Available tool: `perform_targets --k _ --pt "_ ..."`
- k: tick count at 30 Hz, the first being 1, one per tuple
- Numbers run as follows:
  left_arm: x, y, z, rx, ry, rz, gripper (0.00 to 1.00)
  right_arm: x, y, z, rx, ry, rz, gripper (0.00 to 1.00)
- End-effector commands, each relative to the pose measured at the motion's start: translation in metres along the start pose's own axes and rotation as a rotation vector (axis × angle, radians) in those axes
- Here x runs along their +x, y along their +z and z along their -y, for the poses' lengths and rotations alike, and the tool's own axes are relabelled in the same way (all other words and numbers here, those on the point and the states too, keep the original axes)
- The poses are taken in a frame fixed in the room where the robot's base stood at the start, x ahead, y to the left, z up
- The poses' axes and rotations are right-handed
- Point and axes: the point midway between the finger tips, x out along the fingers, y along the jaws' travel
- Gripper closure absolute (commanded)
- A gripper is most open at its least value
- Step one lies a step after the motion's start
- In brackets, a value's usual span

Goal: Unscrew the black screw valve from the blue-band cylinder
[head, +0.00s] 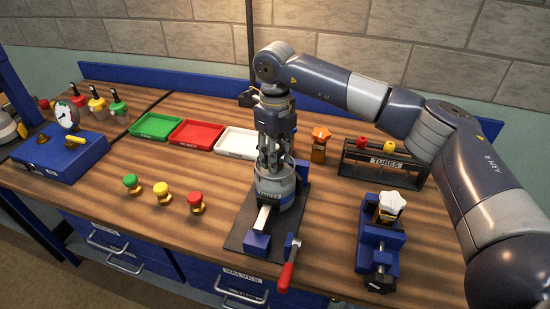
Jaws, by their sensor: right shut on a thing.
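A grey cylinder (275,188) with a dark band stands upright on a dark base plate (246,232) at the middle of the bench. My right gripper (273,163) points straight down over the cylinder's top, with its fingers shut on the valve there. The black screw valve itself is hidden by the fingers, so I cannot tell how far it is turned. My left gripper is not in view.
A red-handled crank (287,276) is at the base's front. A blue vise (379,250) holding a white-topped valve and a tube rack (383,166) stand right. Green, red and white trays (196,133) lie behind. Green, yellow and red knobs (162,192) stand left, near a blue gauge box (60,160).

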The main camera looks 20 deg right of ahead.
Motion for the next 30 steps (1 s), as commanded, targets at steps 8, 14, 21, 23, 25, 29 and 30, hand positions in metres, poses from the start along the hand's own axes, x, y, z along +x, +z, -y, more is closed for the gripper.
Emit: perform_targets --k 8,14,21,23,25,29,30 --pt "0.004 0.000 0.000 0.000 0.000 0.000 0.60 -0.001 0.000 0.000 -0.165 0.000 0.001 0.95" --pt "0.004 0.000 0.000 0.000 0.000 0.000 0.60 -0.001 0.000 0.000 -0.163 0.000 0.001 0.59" --pt "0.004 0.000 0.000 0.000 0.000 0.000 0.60 -0.001 0.000 0.000 -0.162 0.000 0.001 0.44" --pt "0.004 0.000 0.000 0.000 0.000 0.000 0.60 0.000 0.000 0.000 -0.162 0.000 0.000 0.44" --pt "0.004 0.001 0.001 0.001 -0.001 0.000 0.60 -0.001 0.000 0.000 -0.162 0.000 0.000 0.44" --pt "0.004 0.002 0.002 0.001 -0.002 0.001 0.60 -0.008 0.001 0.000 -0.161 -0.001 0.002 0.44" --pt "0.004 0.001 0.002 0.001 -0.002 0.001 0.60 -0.013 0.001 0.000 -0.161 -0.001 0.002 0.44"
